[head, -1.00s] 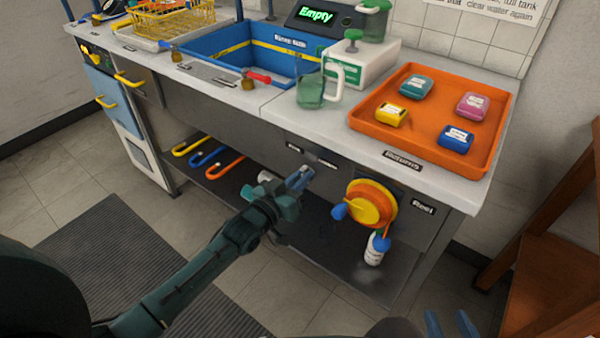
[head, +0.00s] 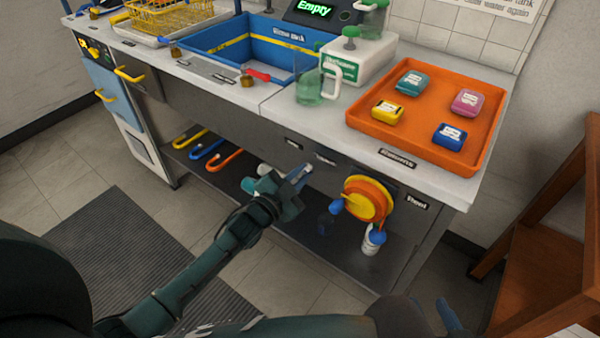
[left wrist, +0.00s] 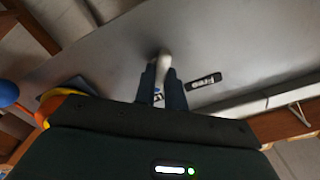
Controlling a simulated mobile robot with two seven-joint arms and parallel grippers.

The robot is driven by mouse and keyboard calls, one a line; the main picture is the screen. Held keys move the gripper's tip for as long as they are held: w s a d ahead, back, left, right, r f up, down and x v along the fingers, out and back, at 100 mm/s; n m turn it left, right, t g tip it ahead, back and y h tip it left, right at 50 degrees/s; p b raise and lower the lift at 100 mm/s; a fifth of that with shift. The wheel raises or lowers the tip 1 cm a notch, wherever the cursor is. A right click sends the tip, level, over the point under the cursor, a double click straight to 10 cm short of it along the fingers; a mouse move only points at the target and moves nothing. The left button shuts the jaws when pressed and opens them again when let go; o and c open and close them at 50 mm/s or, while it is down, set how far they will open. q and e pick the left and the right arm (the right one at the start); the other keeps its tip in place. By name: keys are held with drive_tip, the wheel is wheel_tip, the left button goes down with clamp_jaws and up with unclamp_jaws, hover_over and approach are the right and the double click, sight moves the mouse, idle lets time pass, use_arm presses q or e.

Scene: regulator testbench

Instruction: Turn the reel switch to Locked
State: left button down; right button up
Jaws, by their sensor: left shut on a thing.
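The reel switch shows in the left wrist view as a pale lever (left wrist: 164,62) on the grey front panel, between the two dark fingers of my left gripper (left wrist: 163,88). In the head view my left gripper (head: 296,176) is at the bench front, left of the orange and yellow reel (head: 367,199), and shut on the switch. The fingers hide part of the switch, and its setting cannot be read. My right gripper (head: 432,312) is at the bottom right of the head view, away from the bench, with its fingers apart and nothing seen between them.
Small label plates (head: 325,159) sit on the panel above the switch. An orange tray (head: 425,140) with several coloured packs is on the worktop. A wooden stand (head: 545,240) is at the right.

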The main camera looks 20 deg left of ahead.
use_arm(q)
drive_tip(key=shift+m, duration=0.6)
use_arm(e)
drive_tip(key=shift+f, duration=0.2)
use_arm(q)
drive_tip(key=shift+m, duration=0.3)
use_arm(e)
drive_tip(key=shift+s, duration=0.1)
use_arm(q)
drive_tip(key=c, duration=1.5)
unclamp_jaws()
drive_tip(key=shift+o, duration=0.2)
use_arm(e)
drive_tip(key=shift+r, duration=0.15)
use_arm(q)
drive_tip(key=shift+s, duration=0.1)
drive_tip(key=p+v, duration=0.1)
drive_tip(key=v, duration=1.2)
use_arm(e)
drive_tip(key=shift+w+a+f+g, duration=0.2)
drive_tip(key=shift+a+f+g, duration=0.05)
drive_tip(key=shift+g, duration=0.15)
